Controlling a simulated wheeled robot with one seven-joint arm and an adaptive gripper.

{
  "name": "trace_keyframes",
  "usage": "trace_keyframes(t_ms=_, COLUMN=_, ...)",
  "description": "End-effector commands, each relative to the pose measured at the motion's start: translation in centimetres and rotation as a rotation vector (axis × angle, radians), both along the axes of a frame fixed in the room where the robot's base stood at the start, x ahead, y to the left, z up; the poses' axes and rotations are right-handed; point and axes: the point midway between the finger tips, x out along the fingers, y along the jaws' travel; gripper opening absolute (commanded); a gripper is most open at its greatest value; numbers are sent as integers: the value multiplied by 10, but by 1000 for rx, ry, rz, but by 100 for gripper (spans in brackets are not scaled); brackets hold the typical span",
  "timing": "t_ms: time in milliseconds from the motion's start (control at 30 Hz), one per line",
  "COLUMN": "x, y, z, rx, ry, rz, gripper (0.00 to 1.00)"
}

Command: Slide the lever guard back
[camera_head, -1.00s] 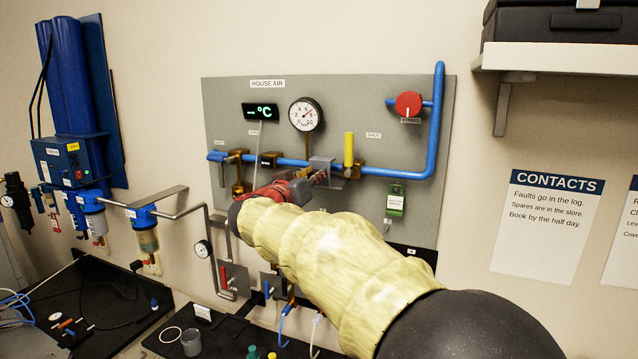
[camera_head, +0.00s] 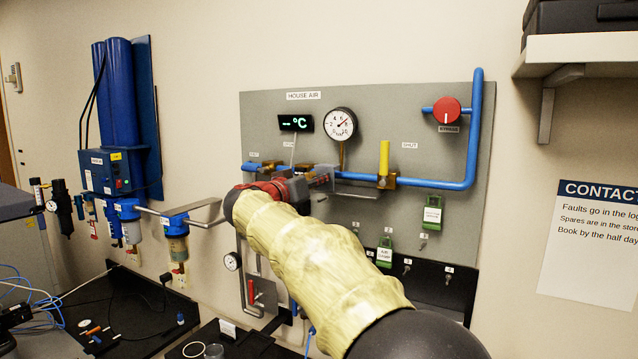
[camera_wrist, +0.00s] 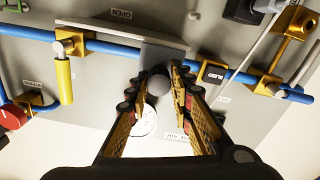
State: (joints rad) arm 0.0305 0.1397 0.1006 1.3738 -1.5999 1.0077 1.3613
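The lever guard is a grey plate with a round grey knob. In the wrist view the guard (camera_wrist: 120,33) lies along the blue pipe, with its knob (camera_wrist: 158,83) between my gripper's fingers. My gripper (camera_wrist: 157,80) has a finger on each side of the knob; I cannot tell whether both press on it. The yellow lever stands upright and also shows in the wrist view (camera_wrist: 64,80), clear of the guard.
The grey panel (camera_head: 450,120) carries a dial gauge (camera_head: 340,124), a °C display (camera_head: 296,123) and a red bypass knob (camera_head: 447,110). Blue filters (camera_head: 127,210) and pipework stand left. Pipe is bare between guard and lever.

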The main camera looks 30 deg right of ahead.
Motion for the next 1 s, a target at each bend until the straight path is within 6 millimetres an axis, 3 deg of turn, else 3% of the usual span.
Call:
trace_keyframes(t_ms=300, x=0, y=0, z=-1, rx=1, ry=1, rz=1, gripper=39)
trace_keyframes(t_ms=633, x=-1, y=3, z=-1, rx=1, ry=0, rz=0, gripper=39)
trace_keyframes(t_ms=767, x=-8, y=16, z=-1, rx=1, ry=0, rz=3, gripper=39)
trace_keyframes(t_ms=1000, x=-32, y=58, z=-1, rx=0, ry=1, rz=4, gripper=39)
